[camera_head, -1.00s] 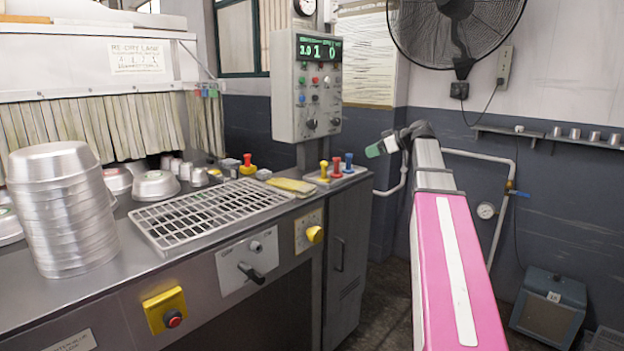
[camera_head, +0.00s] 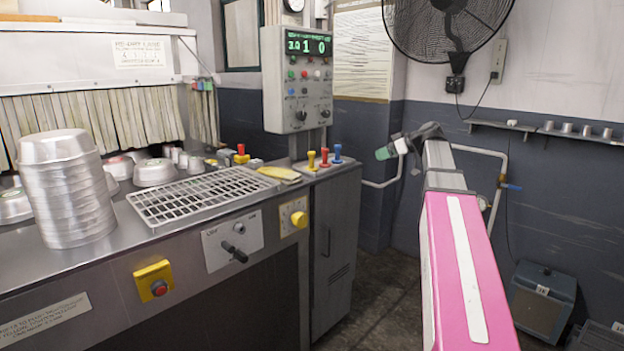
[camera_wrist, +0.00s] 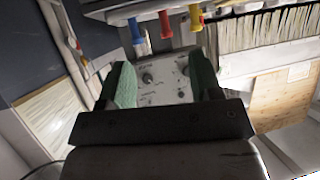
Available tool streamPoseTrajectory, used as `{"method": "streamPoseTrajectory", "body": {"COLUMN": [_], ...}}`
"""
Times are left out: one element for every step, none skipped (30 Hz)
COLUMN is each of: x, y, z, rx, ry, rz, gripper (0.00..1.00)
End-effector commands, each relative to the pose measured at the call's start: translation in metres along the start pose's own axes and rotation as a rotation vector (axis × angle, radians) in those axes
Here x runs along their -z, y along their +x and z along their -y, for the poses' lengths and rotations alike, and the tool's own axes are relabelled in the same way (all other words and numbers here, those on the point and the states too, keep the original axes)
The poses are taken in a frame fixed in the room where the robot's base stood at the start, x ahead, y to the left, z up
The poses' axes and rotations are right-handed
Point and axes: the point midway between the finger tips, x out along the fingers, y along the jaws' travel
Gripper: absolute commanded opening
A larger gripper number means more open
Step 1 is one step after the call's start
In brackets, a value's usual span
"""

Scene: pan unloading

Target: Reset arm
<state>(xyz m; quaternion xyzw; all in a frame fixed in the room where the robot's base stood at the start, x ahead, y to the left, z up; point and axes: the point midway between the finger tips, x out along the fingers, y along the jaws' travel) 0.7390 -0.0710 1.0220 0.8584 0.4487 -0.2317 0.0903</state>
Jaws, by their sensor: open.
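My gripper (camera_wrist: 162,82) shows in the wrist view with its two green fingers spread apart. Nothing is between them; the control box (camera_wrist: 165,75) shows behind the gap. In the head view my gripper (camera_head: 386,152) is small, at the end of my pink and grey arm, held in the air to the right of the control box (camera_head: 297,80) and clear of the counter. A stack of metal pans (camera_head: 68,195) stands on the counter at the left, far from my gripper.
A metal grate (camera_head: 200,198), a yellow cloth (camera_head: 279,173) and coloured levers (camera_head: 324,157) are on the counter (camera_head: 100,268). A wall fan (camera_head: 445,25) hangs above my arm. A blue-grey box (camera_head: 541,300) stands on the floor at the right. Open floor lies beside the cabinet (camera_head: 338,245).

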Motion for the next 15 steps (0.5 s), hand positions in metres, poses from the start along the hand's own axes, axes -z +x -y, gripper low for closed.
{"method": "streamPoseTrajectory", "body": {"x": [-0.007,-0.011,-0.018,-0.022,-0.026,-0.034,-0.04,-0.046,-0.054,-0.06,-0.069,-0.079,-0.087,-0.097,-0.111], "y": [0.005,0.007,0.011,0.014,0.017,0.022,0.026,0.03,0.035,0.039,0.044,0.05,0.055,0.06,0.068], "z": [0.003,0.003,0.005,0.006,0.008,0.01,0.011,0.013,0.016,0.018,0.021,0.024,0.027,0.031,0.036], "rx": [0.0,-0.001,-0.002,-0.003,-0.005,-0.006,-0.008,-0.009,-0.012,-0.013,-0.016,-0.02,-0.024,-0.028,-0.034], "ry": [0.016,0.025,0.041,0.053,0.064,0.082,0.096,0.11,0.131,0.145,0.164,0.187,0.208,0.229,0.259], "rz": [0.012,0.018,0.032,0.041,0.049,0.065,0.076,0.088,0.106,0.118,0.134,0.154,0.173,0.191,0.219], "gripper": [0.58,0.58,0.58,0.58,0.58,0.58,0.58,0.58,0.58,0.58,0.58,0.58,0.58,0.58,0.58]}}
